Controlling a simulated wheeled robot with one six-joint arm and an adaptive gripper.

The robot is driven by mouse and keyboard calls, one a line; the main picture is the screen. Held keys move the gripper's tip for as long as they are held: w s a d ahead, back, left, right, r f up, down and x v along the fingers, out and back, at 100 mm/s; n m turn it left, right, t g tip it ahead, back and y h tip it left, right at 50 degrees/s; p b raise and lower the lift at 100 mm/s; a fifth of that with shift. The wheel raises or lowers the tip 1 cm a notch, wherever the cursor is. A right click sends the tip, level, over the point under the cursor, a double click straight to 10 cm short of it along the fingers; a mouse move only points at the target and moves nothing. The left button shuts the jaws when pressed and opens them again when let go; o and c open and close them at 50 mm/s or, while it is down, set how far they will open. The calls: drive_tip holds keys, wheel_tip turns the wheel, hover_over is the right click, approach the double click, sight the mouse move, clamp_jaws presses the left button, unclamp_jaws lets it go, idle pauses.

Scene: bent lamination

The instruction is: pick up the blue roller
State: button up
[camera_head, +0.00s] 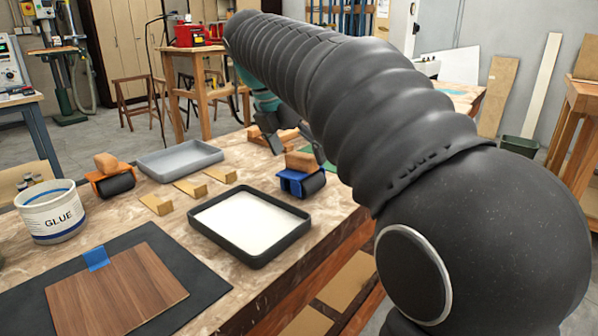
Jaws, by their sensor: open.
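The blue roller (298,186) stands on the marbled bench near its right edge, with a blue frame, a black cylinder and a wooden handle (301,160) on top. It is just behind the right corner of the black tray. My gripper (278,138) is above and behind the roller in the picture, apart from it. Its dark fingers are open, and no object shows between them. My arm hides part of the gripper and the bench behind it.
A black tray (203,236) of white liquid lies in front of the roller. An orange roller (112,181), grey tray (180,160), glue tub (50,216) and several small wooden pieces (190,187) stand left. A brown board (115,293) lies on a dark mat (200,290) in front.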

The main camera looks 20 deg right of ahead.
sight(300, 154)
drive_tip(key=shift+w+d+f, duration=0.1)
drive_tip(key=shift+d+f, duration=0.2)
drive_tip(key=shift+f, duration=0.3)
drive_tip(key=c, duration=1.4)
drive_tip(key=shift+r, duration=0.1)
drive_tip(key=shift+r, duration=0.55)
wheel_tip(300, 154, up, 3)
drive_tip(key=shift+p, duration=0.6)
drive_tip(key=s+d+r, duration=0.3)
drive_tip(key=d+r, duration=0.3)
drive_tip(key=d, duration=0.5)
drive_tip(key=shift+s+r, duration=0.4)
